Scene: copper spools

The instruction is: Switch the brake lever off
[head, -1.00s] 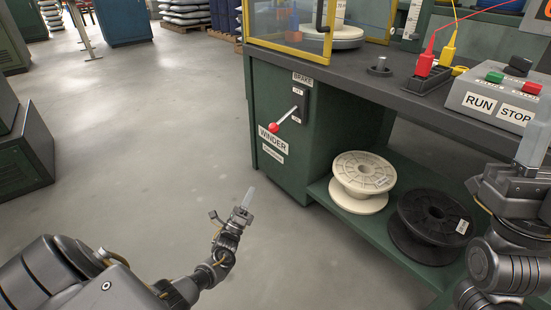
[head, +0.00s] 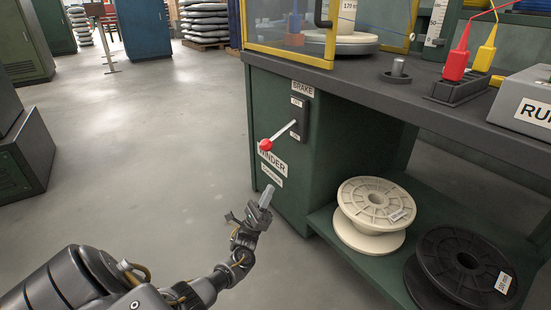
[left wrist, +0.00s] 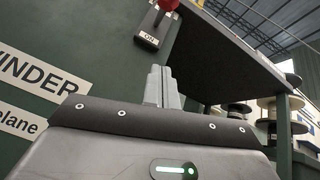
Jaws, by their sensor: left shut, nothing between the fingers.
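The brake lever (head: 281,134) has a silver rod and a red ball knob. It sticks out from a dark switch plate (head: 299,113) under the BRAKE label on the green cabinet side, with the knob pointing down and left. The red knob also shows at the top of the left wrist view (left wrist: 168,5), above the plate's lower label. My left gripper (head: 267,195) is shut and empty, below the knob and apart from it, in front of the cabinet. Its closed fingers also show in the left wrist view (left wrist: 161,88). My right gripper is out of the head view.
The dark bench top (head: 400,95) overhangs the cabinet. A cream spool (head: 372,203) and a black spool (head: 455,270) stand on the lower green shelf. The grey floor (head: 150,150) left of the cabinet is clear.

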